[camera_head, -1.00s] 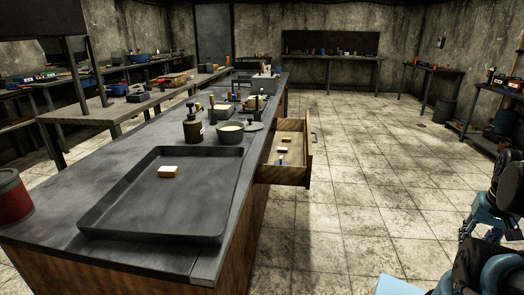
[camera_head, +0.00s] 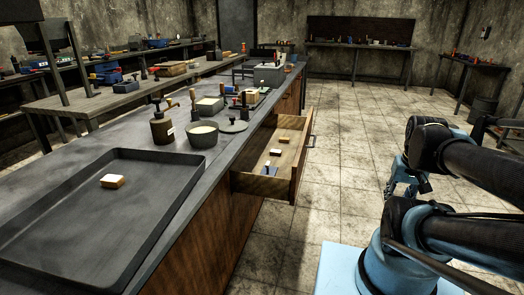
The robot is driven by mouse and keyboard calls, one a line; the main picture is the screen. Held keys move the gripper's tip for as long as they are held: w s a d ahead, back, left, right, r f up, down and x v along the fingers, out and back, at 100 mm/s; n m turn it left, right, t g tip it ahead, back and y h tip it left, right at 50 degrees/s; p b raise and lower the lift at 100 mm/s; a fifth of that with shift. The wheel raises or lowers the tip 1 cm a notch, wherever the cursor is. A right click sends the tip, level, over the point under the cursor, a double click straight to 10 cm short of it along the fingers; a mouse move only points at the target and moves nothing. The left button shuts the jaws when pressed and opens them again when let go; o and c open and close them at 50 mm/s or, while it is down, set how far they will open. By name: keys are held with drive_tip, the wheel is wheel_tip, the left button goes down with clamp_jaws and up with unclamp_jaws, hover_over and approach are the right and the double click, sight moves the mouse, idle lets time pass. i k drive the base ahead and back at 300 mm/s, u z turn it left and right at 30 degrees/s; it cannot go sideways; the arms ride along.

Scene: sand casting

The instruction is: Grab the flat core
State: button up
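A small tan block (camera_head: 112,181) with a pale top lies alone on the dark tray (camera_head: 60,253) at the left. Inside the open drawer (camera_head: 262,186) lie small pale pieces (camera_head: 275,152) and, near its front end, a small blue-and-white piece (camera_head: 267,166). I cannot tell for sure which of these is the flat core. My arm is folded at the right, over the floor and well apart from the bench. The end of my arm, seemingly my gripper (camera_head: 408,184), hangs there, small and dark. Its fingers are not clear, and nothing is seen held in it.
The drawer juts into the aisle. The tiled floor (camera_head: 350,150) between drawer and arm is clear.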

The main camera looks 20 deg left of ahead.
sight(277, 152)
drive_tip(key=u, duration=0.15)
drive_tip(key=i, duration=0.95)
drive_tip(key=u, duration=0.1)
